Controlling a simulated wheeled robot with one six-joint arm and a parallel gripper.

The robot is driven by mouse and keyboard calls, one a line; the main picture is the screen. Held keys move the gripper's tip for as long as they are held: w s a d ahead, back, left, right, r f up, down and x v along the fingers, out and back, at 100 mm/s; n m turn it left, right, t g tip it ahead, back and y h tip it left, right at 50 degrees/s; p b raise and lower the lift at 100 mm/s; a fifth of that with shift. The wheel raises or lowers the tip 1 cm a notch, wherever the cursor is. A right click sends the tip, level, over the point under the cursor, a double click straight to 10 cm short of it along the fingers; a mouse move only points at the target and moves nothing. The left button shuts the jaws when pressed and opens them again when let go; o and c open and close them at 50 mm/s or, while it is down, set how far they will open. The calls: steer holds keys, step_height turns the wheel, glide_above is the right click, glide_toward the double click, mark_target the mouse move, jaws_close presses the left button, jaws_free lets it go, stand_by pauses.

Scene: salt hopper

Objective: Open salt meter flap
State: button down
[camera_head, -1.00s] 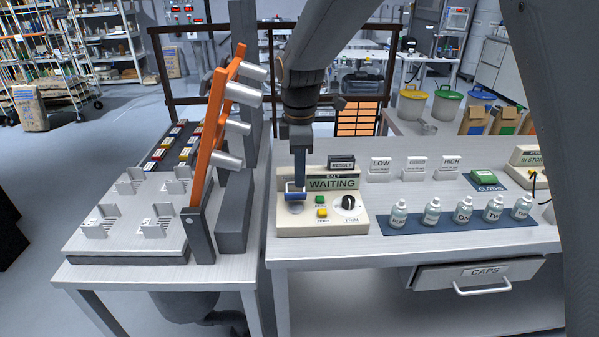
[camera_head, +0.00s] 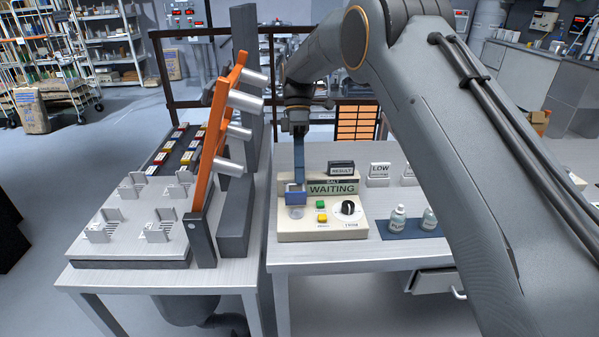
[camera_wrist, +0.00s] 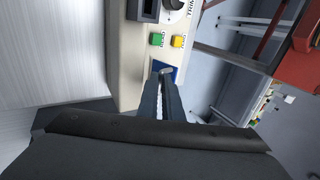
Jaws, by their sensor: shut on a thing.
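The salt meter (camera_head: 290,232) is a beige box on the right table, with a display reading WAITING. Its blue flap (camera_head: 295,198) stands raised at the left of the box, above a pale round well (camera_head: 297,212). My gripper (camera_head: 299,183) comes down from above and is shut on the flap. In the wrist view the fingertips (camera_wrist: 166,72) are together at the blue flap (camera_wrist: 174,77), which they partly hide. The green button (camera_wrist: 156,39) and yellow button (camera_wrist: 178,41) lie beside it.
An orange tilted rack (camera_head: 212,140) with metal cylinders stands close on the left. A RESULT sign (camera_head: 341,168) stands behind the meter. Bottles (camera_head: 398,217) stand on a blue mat to the right, partly hidden by my arm.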

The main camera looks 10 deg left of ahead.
steer(key=shift+w+f+g, duration=0.15)
steer(key=shift+f+g, duration=0.25)
steer(key=shift+g, duration=0.2)
steer(key=shift+f, duration=0.1)
stand_by(0.8)
steer(key=c, duration=1.9)
jaws_free()
steer(key=shift+r, duration=0.35)
steer(key=shift+r+t, duration=0.1)
steer(key=shift+t, duration=0.2)
